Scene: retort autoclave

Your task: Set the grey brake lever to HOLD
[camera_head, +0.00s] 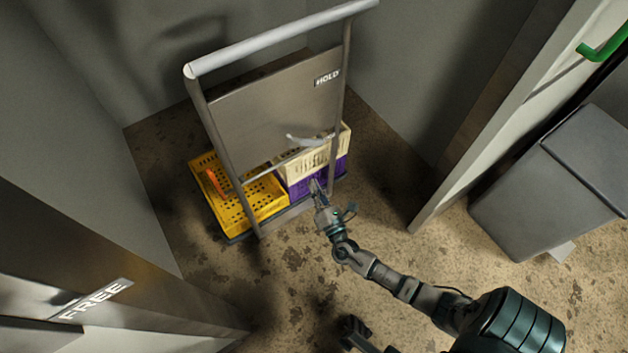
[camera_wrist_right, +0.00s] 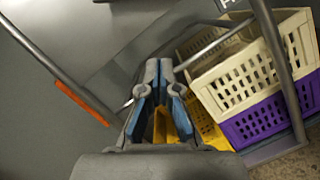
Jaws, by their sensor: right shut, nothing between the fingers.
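A cart with an upright grey panel (camera_head: 275,105) stands in the corner of the head view. A HOLD label (camera_head: 327,78) is at the panel's upper right. Below it, a pale grey curved lever (camera_head: 306,141) lies nearly level in front of the cream crate; I take it to be the brake lever. A FREE label (camera_head: 95,300) is on a dark surface at lower left, apart from the cart. My right gripper (camera_head: 314,184) is in front of the purple crate, below the lever and apart from it. It also shows in the wrist view (camera_wrist_right: 159,68), shut and empty.
The cart carries a yellow crate (camera_head: 262,199), a cream crate (camera_head: 292,170) and a purple crate (camera_head: 299,188). A grey bin (camera_head: 545,185) stands at right. Open floor lies before the cart.

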